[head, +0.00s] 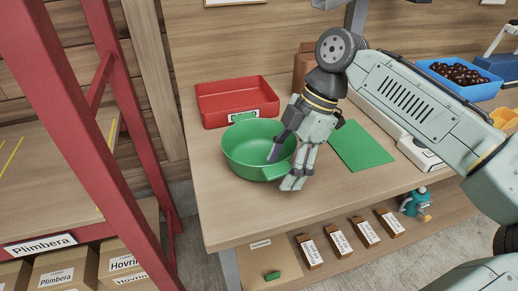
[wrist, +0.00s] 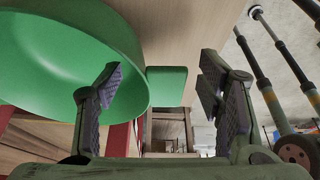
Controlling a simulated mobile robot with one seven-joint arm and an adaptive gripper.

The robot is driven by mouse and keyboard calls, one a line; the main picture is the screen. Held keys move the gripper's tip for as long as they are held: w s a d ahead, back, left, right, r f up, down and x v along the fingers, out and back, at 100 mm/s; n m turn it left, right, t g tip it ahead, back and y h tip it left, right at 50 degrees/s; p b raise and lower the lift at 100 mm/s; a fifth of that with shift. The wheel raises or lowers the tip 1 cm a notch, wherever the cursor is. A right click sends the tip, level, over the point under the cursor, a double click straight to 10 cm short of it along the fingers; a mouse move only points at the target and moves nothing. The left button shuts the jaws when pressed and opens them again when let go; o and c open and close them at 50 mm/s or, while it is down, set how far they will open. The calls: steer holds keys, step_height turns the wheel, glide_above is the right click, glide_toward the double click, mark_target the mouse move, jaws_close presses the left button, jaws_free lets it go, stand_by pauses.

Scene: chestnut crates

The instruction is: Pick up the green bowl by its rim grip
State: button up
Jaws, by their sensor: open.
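The green bowl (head: 247,150) stands upright near the front edge of the wooden table. Its flat rim grip (head: 275,172) juts out at the front right; in the wrist view the rim grip (wrist: 166,86) shows between the fingers. My gripper (head: 281,173) is open and points down at that side of the bowl. One finger appears over the bowl's inside, the other beyond the rim. In the wrist view the bowl (wrist: 75,50) fills the upper left, partly behind the left finger. I cannot tell whether either finger touches it.
A red crate (head: 208,116) stands close behind the bowl. A green mat (head: 360,145) lies right of my gripper, with a white box (head: 418,150) beyond it. A blue crate (head: 484,92) of chestnuts is at the back right. A red rack (head: 133,125) rises at left.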

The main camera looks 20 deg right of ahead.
steer(key=shift+f, duration=0.25)
steer(key=shift+c, duration=0.5)
steer(key=c, duration=1.2)
steer(key=shift+c, duration=0.2)
